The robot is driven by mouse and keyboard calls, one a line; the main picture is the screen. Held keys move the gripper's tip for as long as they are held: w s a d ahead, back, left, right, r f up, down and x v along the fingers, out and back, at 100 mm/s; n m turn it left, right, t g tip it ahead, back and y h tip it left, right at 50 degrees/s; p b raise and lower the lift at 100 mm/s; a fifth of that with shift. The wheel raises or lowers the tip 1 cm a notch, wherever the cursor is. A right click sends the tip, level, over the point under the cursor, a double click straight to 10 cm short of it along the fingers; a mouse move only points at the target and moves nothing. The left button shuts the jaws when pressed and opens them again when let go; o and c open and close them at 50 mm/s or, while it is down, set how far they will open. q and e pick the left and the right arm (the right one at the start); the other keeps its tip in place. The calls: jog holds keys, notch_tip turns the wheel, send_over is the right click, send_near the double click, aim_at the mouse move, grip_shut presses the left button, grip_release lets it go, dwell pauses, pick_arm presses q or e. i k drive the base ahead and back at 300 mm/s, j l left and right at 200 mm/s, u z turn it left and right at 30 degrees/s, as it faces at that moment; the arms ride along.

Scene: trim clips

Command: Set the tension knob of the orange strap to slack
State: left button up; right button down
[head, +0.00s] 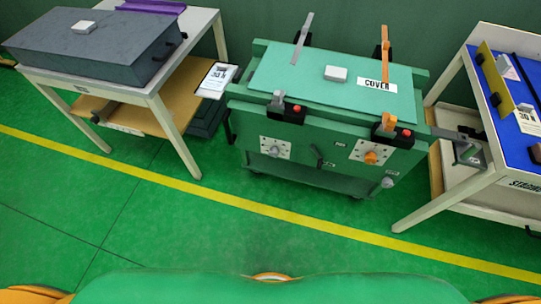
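The orange strap (385,48) runs over the right part of the green cover (290,80) on a green cart. Its near end is at an orange buckle (386,124) with a black block and a red button. Below it, on the cart's front, an orange tension knob (371,157) sits on a white marked dial plate (364,147). The dial's marks are too small to read, so I cannot tell the knob's setting. A grey strap (302,38) and a grey knob (274,151) on a similar plate are to the left. Neither of my grippers is in view.
A table with a dark grey case (90,50) stands left. A white table with a blue top (500,75) stands right, close to the cart. A small black handle (318,155) sits between the dials. The green floor (250,240) before the cart is clear, crossed by a yellow line.

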aim_at(370, 158)
jog(key=l+z, duration=0.2)
jog(key=z, duration=0.8)
